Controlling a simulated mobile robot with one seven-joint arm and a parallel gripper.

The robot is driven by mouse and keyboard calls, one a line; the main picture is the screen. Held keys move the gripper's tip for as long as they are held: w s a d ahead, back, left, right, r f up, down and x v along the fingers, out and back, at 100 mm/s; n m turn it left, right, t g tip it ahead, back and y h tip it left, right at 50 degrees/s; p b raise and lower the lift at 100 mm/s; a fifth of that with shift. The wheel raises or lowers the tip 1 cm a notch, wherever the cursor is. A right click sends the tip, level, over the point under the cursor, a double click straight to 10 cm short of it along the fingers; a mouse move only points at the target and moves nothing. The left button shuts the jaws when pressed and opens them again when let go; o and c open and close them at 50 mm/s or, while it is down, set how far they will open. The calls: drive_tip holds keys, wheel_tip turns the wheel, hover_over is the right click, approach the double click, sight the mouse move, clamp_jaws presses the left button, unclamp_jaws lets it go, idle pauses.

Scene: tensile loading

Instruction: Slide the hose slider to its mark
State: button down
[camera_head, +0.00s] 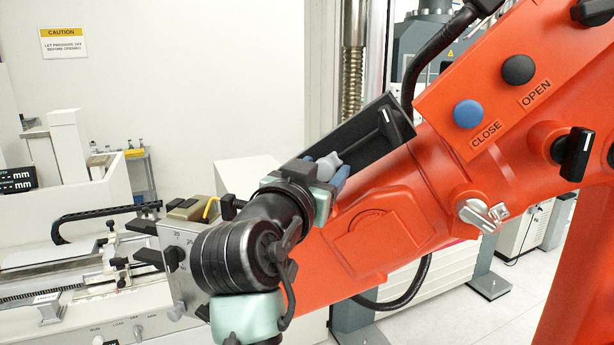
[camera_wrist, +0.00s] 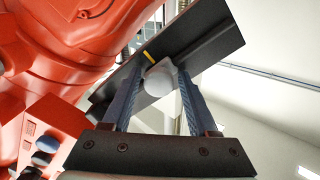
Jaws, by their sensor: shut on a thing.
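The hose slider is a pale grey knob (camera_head: 327,165) on a long dark rail (camera_head: 362,138) beside the orange machine body. It also shows in the wrist view (camera_wrist: 158,82), between my gripper's two blue fingers. My gripper (camera_head: 336,172) is shut on the knob, near the rail's lower left end in the head view. In the wrist view a short yellow line (camera_wrist: 148,57) on the rail lies just past the knob, a small gap away. My fingers and wrist hide part of the knob and rail in the head view.
The orange machine body (camera_head: 390,215) stands close to the right of my gripper. It carries a blue CLOSE button (camera_head: 467,113), a black OPEN button (camera_head: 518,69) and a silver lever (camera_head: 482,215). A grey box with a numbered scale (camera_head: 180,262) stands at the left.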

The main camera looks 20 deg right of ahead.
drive_tip(key=shift+c, duration=2.4)
unclamp_jaws()
drive_tip(key=shift+d+f, duration=0.1)
drive_tip(key=shift+s, duration=0.1)
drive_tip(key=shift+s+a+b, duration=0.2)
drive_tip(key=shift+a+b, duration=0.15)
drive_tip(key=shift+b, duration=0.05)
drive_tip(key=b+v, duration=0.5)
drive_tip(key=v, duration=0.7)
drive_tip(key=shift+s, duration=0.1)
